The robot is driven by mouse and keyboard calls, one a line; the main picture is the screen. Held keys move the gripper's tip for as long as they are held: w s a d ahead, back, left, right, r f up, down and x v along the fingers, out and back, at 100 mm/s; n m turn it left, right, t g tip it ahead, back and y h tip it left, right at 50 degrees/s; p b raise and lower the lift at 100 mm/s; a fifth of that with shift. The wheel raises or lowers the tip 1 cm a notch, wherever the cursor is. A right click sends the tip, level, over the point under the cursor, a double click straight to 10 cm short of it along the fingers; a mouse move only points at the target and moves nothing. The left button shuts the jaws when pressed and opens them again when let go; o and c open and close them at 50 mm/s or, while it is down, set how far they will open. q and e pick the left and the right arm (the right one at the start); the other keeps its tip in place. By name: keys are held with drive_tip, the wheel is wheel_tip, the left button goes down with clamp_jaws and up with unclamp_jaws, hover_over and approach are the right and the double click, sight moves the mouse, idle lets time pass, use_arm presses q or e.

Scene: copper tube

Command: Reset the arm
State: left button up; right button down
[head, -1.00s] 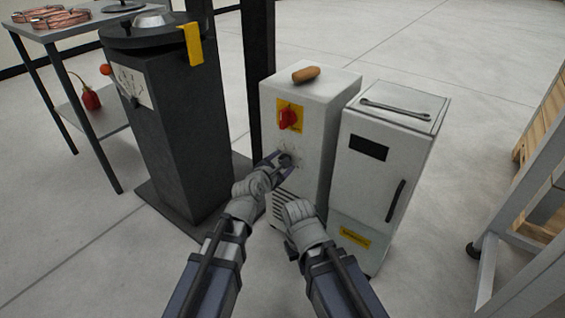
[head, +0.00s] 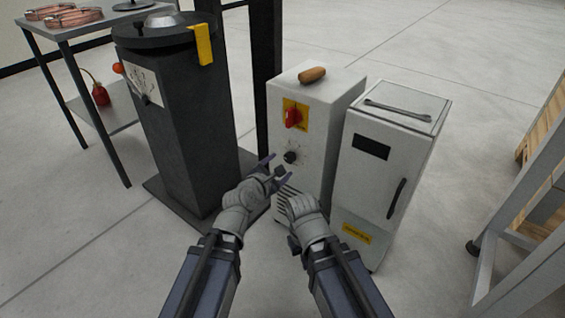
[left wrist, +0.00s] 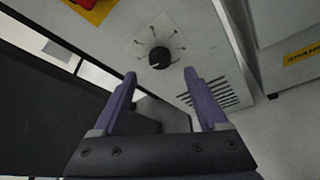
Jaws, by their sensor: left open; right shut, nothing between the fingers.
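My left gripper (head: 274,166) is open and empty in front of the white control box (head: 333,112), just below its black dial knob (head: 291,157). In the left wrist view the knob (left wrist: 159,57) sits beyond the two open purple fingers (left wrist: 158,98), apart from them, with marks around it. A red switch (head: 292,117) on a yellow plate is above the knob. My right arm is low in front of the box; its wrist (head: 306,218) shows, and its fingers are hidden from the head view.
A dark cylinder-topped machine (head: 178,130) stands left of the box, with a yellow tag (head: 204,45). A white cabinet (head: 383,165) stands close on the right. A table (head: 40,25) with copper coils is at the back left.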

use_arm(q)
drive_tip(key=shift+s+a+f, duration=0.1)
drive_tip(key=shift+s, duration=0.05)
idle(0.3)
drive_tip(key=s+a+f+m+g+y, duration=0.5)
drive_tip(key=s+a+f+m+g, duration=0.85)
drive_tip(key=m, duration=0.95)
drive_tip(key=s+d+r+m+y+p, duration=0.1)
drive_tip(key=s+d+r+m+p, duration=0.3)
drive_tip(key=r+p, duration=0.6)
drive_tip(key=s+d+r+m+y+p, duration=0.1)
drive_tip(key=s+d+r+p, duration=0.4)
drive_tip(key=r+p, duration=0.45)
wheel_tip(320, 180, up, 35)
drive_tip(key=w+p, duration=0.1)
drive_tip(key=p, duration=3.5)
drive_tip(key=shift+d+r+p, duration=0.2)
drive_tip(key=shift+d+p, duration=0.1)
drive_tip(key=shift+d, duration=0.05)
